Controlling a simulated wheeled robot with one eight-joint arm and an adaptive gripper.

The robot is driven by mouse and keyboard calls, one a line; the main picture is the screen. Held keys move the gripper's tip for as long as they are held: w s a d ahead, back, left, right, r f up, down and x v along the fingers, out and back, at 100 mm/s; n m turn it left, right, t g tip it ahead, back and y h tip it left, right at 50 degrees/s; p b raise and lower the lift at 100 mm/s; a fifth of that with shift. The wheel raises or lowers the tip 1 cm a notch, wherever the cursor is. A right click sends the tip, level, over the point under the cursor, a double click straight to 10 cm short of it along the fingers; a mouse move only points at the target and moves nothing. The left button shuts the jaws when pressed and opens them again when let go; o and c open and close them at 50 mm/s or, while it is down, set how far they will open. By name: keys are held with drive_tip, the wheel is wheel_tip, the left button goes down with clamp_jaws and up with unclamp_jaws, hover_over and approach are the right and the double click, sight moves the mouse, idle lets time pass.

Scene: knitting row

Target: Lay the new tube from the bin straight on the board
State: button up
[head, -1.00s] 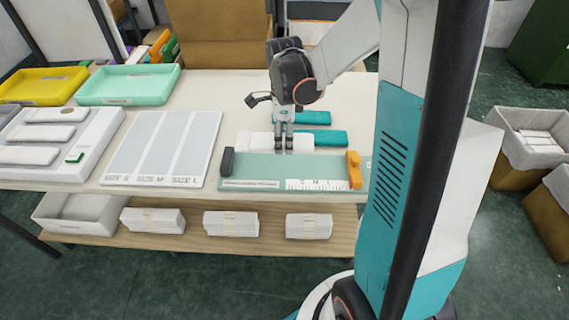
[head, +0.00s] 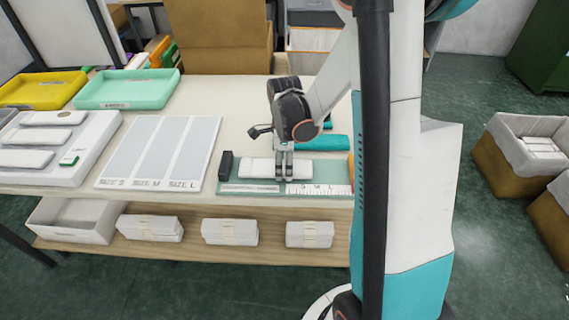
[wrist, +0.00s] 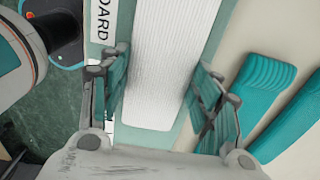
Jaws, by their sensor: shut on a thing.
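A white ribbed tube (head: 258,168) is over the teal board (head: 225,186), its long side roughly along the board. It also shows in the wrist view (wrist: 165,45), running lengthwise between my fingers with board on both sides. My gripper (head: 284,175) is shut on the tube near its right part; it also shows in the wrist view (wrist: 160,100). I cannot tell whether the tube touches the board. The board has a dark block (head: 226,164) at its left end and a white S-M-L scale (head: 318,189) along its front. My arm hides most of its right end.
Teal ribbed pieces (head: 325,142) lie behind the board. A size sheet (head: 160,150) lies to the left, then a white tray (head: 100,140) with white pieces. Green (head: 128,90) and yellow (head: 40,90) trays stand at the back left. Wrapped bundles (head: 230,232) sit on the lower shelf.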

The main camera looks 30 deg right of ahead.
sight(284, 166)
drive_tip(key=shift+f, duration=0.15)
drive_tip(key=o, duration=0.8)
wheel_tip(284, 166, up, 12)
drive_tip(key=p, duration=0.4)
drive_tip(key=shift+r, duration=0.2)
drive_tip(key=s+a+r+n+t, duration=0.3)
drive_tip(key=s+a+r+n, duration=0.3)
drive_tip(key=n, duration=0.6)
drive_tip(key=s+a+r+n+t, duration=0.4)
drive_tip(key=s+a+r+n, duration=0.2)
drive_tip(key=n, duration=0.6)
drive_tip(key=shift+s+a+n, duration=0.4)
drive_tip(key=shift+s+a, duration=0.1)
drive_tip(key=shift+s, duration=0.4)
